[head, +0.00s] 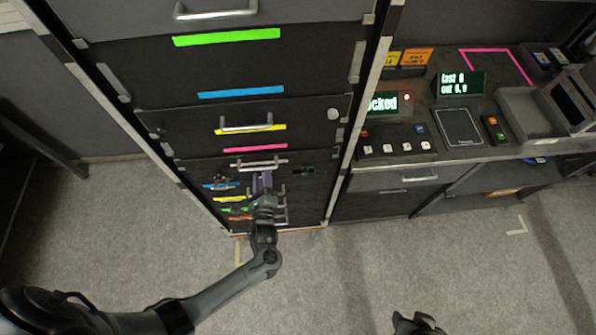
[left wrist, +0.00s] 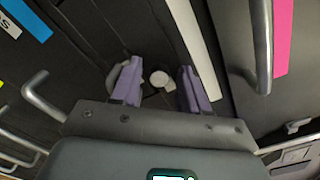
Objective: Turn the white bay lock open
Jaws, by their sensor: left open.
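My left gripper (head: 262,179) is at the lower front of the dark cabinet, below the pink strip. In the left wrist view its two purple fingers (left wrist: 160,70) stand apart with nothing held. A small round white knob (left wrist: 160,78) shows between the fingers, against the dark panel; whether they touch it I cannot tell. In the head view that spot is covered by my gripper. Another round white knob (head: 333,114) sits higher up, at the right of a drawer front. My right gripper (head: 417,323) shows only partly at the bottom edge, over the floor.
Bar handles (head: 240,128) stick out from the cabinet; one handle (left wrist: 43,98) is left of the fingers and another (left wrist: 262,45) is to their right. A console (head: 405,140) with buttons and displays stands at the right. The floor in front is clear.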

